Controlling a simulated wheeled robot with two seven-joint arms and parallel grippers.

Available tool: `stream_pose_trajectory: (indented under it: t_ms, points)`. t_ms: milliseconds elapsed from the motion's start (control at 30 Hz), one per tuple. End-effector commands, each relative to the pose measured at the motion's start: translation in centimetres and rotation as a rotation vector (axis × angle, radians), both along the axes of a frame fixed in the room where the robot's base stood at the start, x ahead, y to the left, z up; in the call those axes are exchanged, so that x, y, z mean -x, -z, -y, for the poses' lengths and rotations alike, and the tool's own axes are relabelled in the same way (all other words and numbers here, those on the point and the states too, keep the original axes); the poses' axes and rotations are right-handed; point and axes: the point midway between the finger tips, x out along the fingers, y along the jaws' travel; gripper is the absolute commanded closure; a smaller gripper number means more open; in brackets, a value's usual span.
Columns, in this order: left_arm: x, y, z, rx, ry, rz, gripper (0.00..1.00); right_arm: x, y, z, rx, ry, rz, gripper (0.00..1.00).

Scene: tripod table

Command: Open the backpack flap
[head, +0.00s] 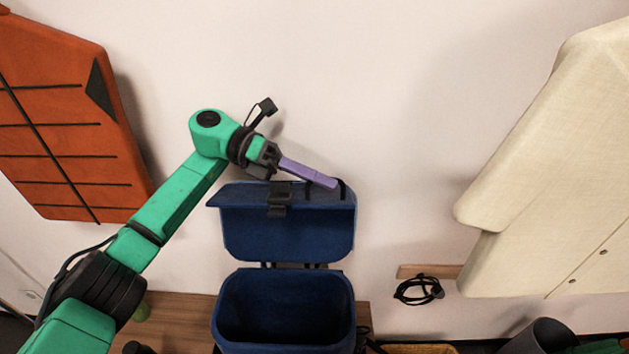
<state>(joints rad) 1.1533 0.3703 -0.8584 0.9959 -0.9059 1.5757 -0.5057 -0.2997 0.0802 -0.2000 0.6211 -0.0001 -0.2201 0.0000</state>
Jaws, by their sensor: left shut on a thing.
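The blue backpack (284,345) stands open at the lower middle, and its dark inside faces up. Its flap (287,230) stands raised behind the opening, with its inner side facing me. A dark buckle (279,199) sits at the flap's top edge. My left gripper (270,161) is just above the flap's top edge, shut on a purple bar (308,173). The bar slants down to the right and reaches black loops at the flap's upper right edge. Whether it is fixed to the flap is hard to tell. My right gripper is out of view.
An orange jacket-like piece (60,120) hangs at the left and a cream coat (555,190) at the right. A black cable coil (418,290) hangs on a wooden strip. A wooden surface (180,312) lies beside the backpack. The wall between is clear.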

Motion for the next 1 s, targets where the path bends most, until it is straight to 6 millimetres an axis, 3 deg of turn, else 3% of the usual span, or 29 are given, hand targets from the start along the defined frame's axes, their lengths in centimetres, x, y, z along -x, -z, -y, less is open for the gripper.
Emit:
stream_pose_trajectory:
  t_ms: [433, 467, 500, 533, 1000]
  points:
    - [-0.04, 0.34, 0.13, -0.004, 0.001, 0.0, 1.0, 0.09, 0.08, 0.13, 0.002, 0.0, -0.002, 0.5]
    - [-0.03, 0.35, 0.12, -0.004, 0.001, 0.0, 0.76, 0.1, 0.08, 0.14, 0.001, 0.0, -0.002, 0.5]
    - [-0.03, 0.33, 0.12, -0.004, 0.001, 0.0, 0.61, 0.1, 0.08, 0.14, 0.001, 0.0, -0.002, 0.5]
    - [-0.04, 0.32, 0.11, -0.004, 0.001, 0.0, 0.58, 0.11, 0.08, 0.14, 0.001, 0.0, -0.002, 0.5]
    - [-0.07, -0.02, 0.05, 0.0, 0.0, 0.001, 0.58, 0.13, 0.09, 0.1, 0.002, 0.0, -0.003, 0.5]
